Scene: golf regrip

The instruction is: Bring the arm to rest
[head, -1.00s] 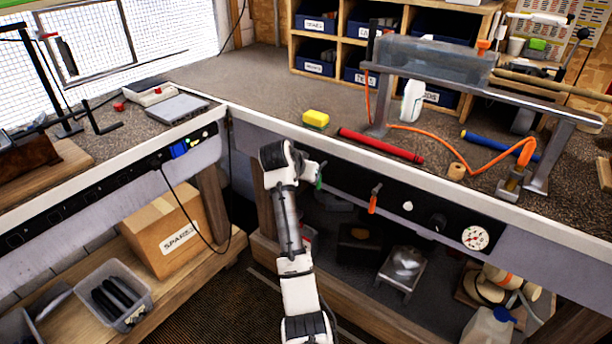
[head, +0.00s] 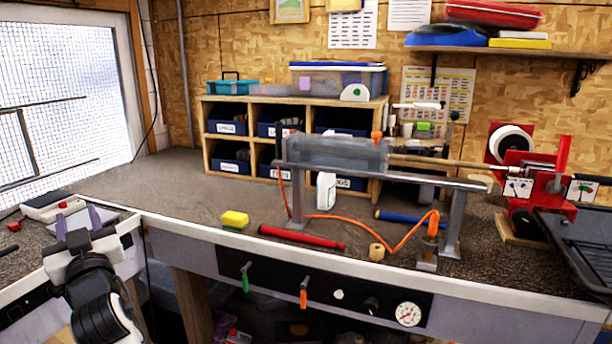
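My arm rises at the lower left of the head view. My gripper (head: 78,222) is at its top, over the left bench corner, in front of a flat grey device. Its two purplish fingers point away from me and stand apart, with nothing seen between them. I cannot tell how far above the bench it is.
A yellow sponge (head: 235,219), a red grip (head: 301,237) and a blue grip (head: 405,217) lie on the bench. A clear tank (head: 338,154) on a metal stand trails an orange hose (head: 398,243). Open bench lies behind the sponge. A red machine (head: 528,175) stands right.

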